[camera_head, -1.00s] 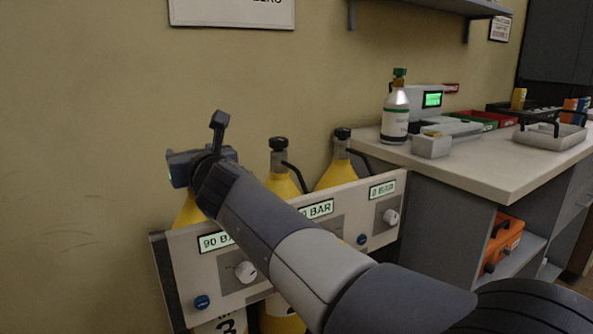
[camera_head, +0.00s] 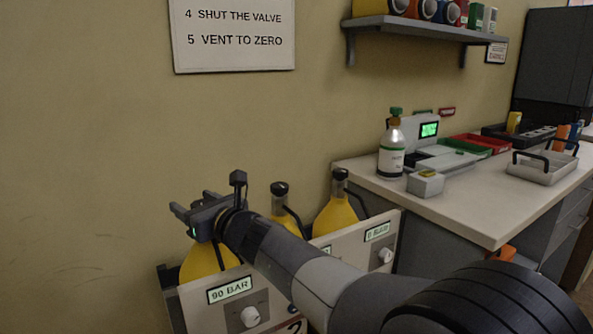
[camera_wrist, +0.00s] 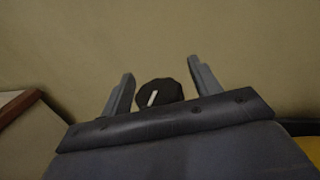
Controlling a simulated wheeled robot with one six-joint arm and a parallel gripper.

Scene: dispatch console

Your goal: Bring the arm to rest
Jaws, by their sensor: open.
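My gripper (camera_head: 188,211) is at the end of my arm, at the left of the head view, over the top of the leftmost yellow cylinder (camera_head: 208,262). Its jaws are open. In the wrist view, a dark knob (camera_wrist: 160,94) with a white line shows between the two fingers (camera_wrist: 162,88), with gaps on both sides. I cannot tell how far the knob is from the fingertips. My arm runs from the lower right across the rack and hides part of it.
A pale panel (camera_head: 270,292) with gauges stands before the cylinders; one gauge (camera_head: 230,289) reads 90 BAR. Two more yellow cylinders (camera_head: 334,218) stand right of my gripper. A counter (camera_head: 470,205) holds a bottle (camera_head: 391,160) and a tray (camera_head: 541,171). Wall at left is bare.

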